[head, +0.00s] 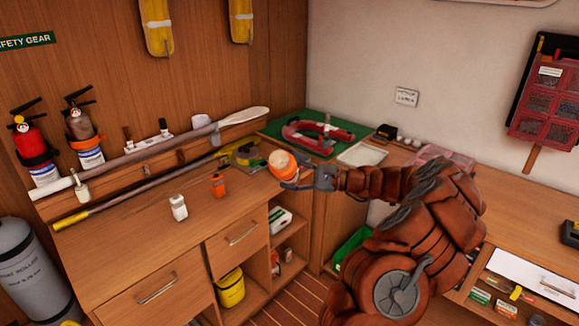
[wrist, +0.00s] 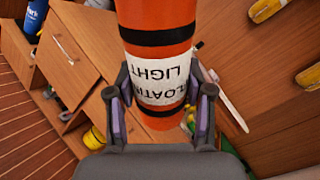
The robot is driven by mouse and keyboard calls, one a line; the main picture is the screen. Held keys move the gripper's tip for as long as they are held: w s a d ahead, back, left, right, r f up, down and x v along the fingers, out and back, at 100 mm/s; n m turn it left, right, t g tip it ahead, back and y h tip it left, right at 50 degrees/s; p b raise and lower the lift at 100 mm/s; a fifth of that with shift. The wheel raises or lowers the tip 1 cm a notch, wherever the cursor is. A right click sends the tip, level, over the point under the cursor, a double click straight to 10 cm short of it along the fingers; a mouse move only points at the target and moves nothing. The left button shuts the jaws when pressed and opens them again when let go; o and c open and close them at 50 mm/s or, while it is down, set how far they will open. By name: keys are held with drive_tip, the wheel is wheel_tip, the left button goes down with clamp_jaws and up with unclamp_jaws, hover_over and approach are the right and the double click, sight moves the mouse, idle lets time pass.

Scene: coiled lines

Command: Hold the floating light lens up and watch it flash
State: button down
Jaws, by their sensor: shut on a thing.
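The floating light is an orange cylinder with black bands and a white printed label. In the wrist view the floating light (wrist: 160,55) stands between the two fingers of my gripper (wrist: 158,105), which is shut on it around the label. The label's words read upside down there. In the head view my gripper (head: 312,178) holds the floating light (head: 281,166) above the corner of the wooden counter. A pale round end, perhaps the lens, faces up and left there. I cannot tell whether it is lit.
A small orange bottle (head: 218,184) and a white bottle (head: 179,207) stand on the counter (head: 120,245). A long paddle (head: 160,150) and a pole lie along the back.

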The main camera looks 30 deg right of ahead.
drive_tip(key=shift+r+m+p, duration=0.3)
drive_tip(key=shift+r+p, duration=0.1)
drive_tip(key=shift+p, duration=0.05)
drive_tip(key=shift+f+m, duration=0.15)
drive_tip(key=shift+m, duration=0.55)
wheel_tip(320, 180, up, 2)
drive_tip(key=m+g+y, duration=0.1)
drive_tip(key=m, duration=0.4)
drive_tip(key=shift+m, duration=0.4)
